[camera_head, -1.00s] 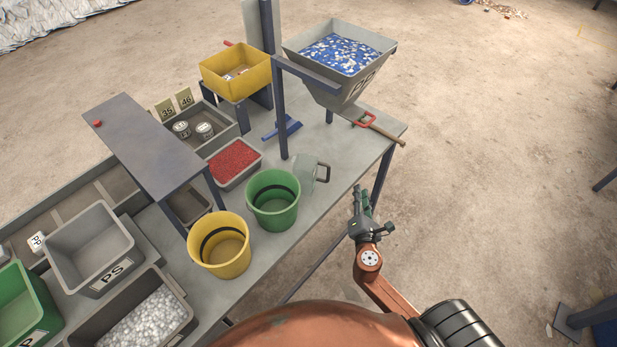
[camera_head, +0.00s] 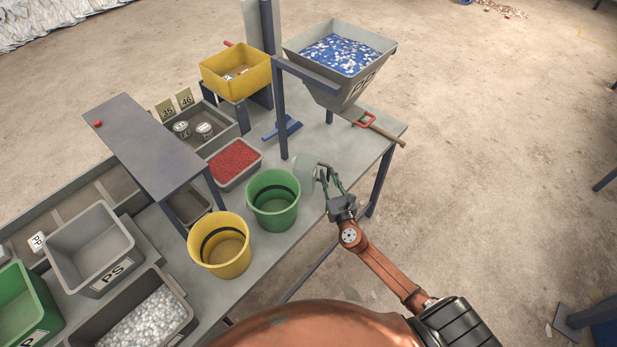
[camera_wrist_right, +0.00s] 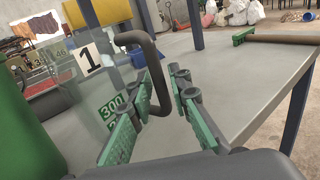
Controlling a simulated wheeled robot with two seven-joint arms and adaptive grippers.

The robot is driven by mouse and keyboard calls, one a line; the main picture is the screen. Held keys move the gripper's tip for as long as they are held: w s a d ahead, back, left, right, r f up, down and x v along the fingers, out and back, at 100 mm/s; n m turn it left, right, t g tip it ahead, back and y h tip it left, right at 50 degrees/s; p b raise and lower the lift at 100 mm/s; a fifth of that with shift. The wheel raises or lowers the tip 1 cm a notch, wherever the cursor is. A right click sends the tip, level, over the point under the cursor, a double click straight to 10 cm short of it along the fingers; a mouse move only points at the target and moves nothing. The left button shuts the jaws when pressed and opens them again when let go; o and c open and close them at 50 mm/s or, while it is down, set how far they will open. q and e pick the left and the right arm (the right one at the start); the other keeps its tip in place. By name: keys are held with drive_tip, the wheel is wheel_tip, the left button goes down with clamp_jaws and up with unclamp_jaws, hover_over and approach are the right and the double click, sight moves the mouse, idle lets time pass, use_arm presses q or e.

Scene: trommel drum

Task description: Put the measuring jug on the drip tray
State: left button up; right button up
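My right gripper (camera_head: 329,177) is at the handle side of the jug. In the wrist view its green fingers (camera_wrist_right: 160,108) are apart, with the lower part of the handle between them; whether they touch it I cannot tell. My left gripper is not in view. I cannot tell which thing is the drip tray.
The green bucket (camera_head: 273,212) stands close left of the jug, with a yellow bucket (camera_head: 219,256) nearer. A tray of red pellets (camera_head: 235,163) lies farther back. A hopper (camera_head: 350,87) on posts stands behind.

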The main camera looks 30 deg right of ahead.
drive_tip(key=shift+c, duration=0.2)
clamp_jaws()
drive_tip(key=shift+r, duration=0.1)
idle(0.4)
